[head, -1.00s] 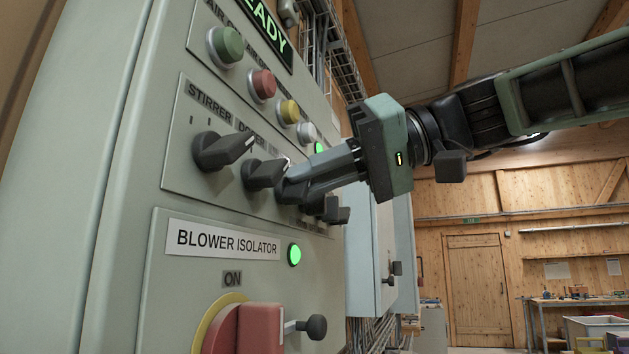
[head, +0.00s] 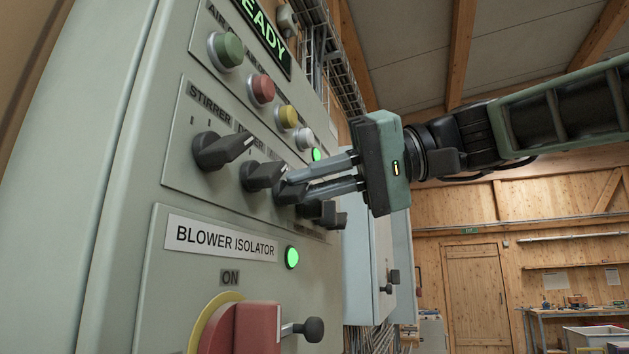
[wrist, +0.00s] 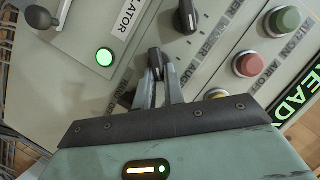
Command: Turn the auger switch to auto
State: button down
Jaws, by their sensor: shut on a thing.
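The auger switch (wrist: 155,60) is a dark rotary knob, third in a row on the grey control panel (head: 181,165). It also shows in the head view (head: 289,194), partly hidden by my fingers. My gripper (head: 287,187) reaches in from the right and is shut on this knob, one finger on each side. In the wrist view my gripper (wrist: 157,78) has its fingertips around the knob, beside a label that seems to read AUGER. The fingers hide part of the markings, so I cannot tell which position the knob points to.
The stirrer knob (head: 222,150) and doser knob (head: 262,175) sit close on the left. More dark knobs (head: 322,212) stand just right. Push buttons (head: 262,90) are above. The red blower isolator handle (head: 256,328) juts out below. Open room lies to the right.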

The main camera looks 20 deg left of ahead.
jog(key=c, duration=1.5)
grip_release()
jog(key=shift+w+d, duration=0.1)
jog(key=b+v, duration=0.3)
jog(key=v, duration=1.4)
jog(key=shift+d+b, duration=0.15)
jog(key=shift+b, duration=0.15)
jog(key=shift+w+f, duration=0.1)
jog(key=shift+f, duration=0.05)
jog(key=s+a+f+m+t+h, duration=0.1)
jog(key=a+f+m+h, duration=0.2)
jog(key=f, duration=1.3)
jog(key=a+f+m+t+h, duration=0.1)
jog(key=a+f+m+h, duration=0.2)
jog(key=f, duration=1.2)
jog(key=s+d+f+n+h, duration=0.1)
jog(key=s+d+f, duration=0.3)
jog(key=f, duration=0.4)
jog(key=s+d+f+n+h, duration=0.1)
jog(key=s+d+f+h, duration=0.3)
jog(key=f, duration=0.5)
jog(key=s+d+f+n+t+h, duration=0.1)
jog(key=s+d+f+h, duration=0.1)
jog(key=s+d+f, duration=0.4)
jog(key=shift+s+f+h, duration=0.2)
jog(key=shift+s+f, duration=0.15)
jog(key=shift+f, duration=0.3)
jog(key=shift+s+f+h, duration=0.2)
jog(key=shift+s+f, duration=0.15)
jog(key=shift+f, duration=0.3)
